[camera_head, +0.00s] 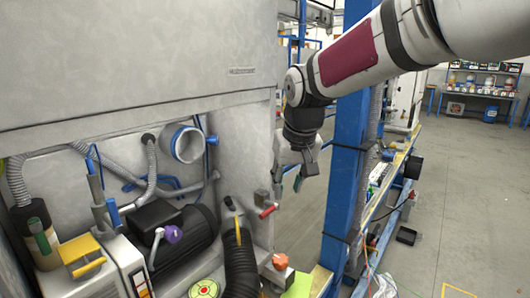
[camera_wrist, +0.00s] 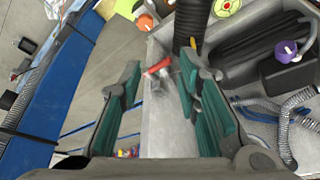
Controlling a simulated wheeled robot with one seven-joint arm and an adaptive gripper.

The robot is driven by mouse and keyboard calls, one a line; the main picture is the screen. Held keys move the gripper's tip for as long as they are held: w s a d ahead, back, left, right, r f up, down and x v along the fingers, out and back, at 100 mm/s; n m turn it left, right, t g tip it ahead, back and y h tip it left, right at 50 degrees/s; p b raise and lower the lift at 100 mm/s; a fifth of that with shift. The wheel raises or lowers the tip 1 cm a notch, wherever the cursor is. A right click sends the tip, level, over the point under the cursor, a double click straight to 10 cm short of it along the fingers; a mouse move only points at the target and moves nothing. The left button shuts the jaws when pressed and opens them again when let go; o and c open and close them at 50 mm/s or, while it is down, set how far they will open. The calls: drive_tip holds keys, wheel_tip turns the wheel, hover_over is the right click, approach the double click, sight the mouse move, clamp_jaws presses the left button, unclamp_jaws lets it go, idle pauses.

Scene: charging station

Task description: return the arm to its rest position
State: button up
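My arm (camera_head: 350,62) reaches in from the upper right in the head view, with its dark wrist bent downward. My gripper (camera_head: 288,184) hangs beside the right edge of the grey station panel, above a small red-handled part. In the wrist view my gripper (camera_wrist: 160,78) shows two teal-padded fingers spread apart with nothing between the pads. The red-handled part (camera_head: 268,211) shows beyond the fingertips in the wrist view (camera_wrist: 158,66). No contact between it and the fingers is visible.
A blue post (camera_head: 346,180) stands close to the right of my gripper. A black corrugated hose (camera_head: 240,265), a dark motor-like cylinder (camera_head: 190,238) and a purple knob (camera_head: 174,234) lie lower left. A bench (camera_head: 385,180) stands behind the post. Open floor (camera_head: 465,190) lies at the right.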

drive_tip(key=s+d+r+m+h+p, duration=0.15)
drive_tip(key=s+d+r, duration=0.3)
drive_tip(key=s, duration=0.55)
drive_tip(key=s+d+r+p, duration=0.25)
drive_tip(key=s+d, duration=0.35)
drive_tip(key=s, duration=0.3)
drive_tip(key=s+d+p, duration=0.1)
drive_tip(key=s+d, duration=0.1)
drive_tip(key=s, duration=0.6)
drive_tip(key=s+d+f+m+p, duration=0.1)
drive_tip(key=s, duration=0.7)
drive_tip(key=shift+d+f+p, duration=0.25)
drive_tip(key=shift+d+p, duration=0.1)
drive_tip(key=shift+d, duration=0.05)
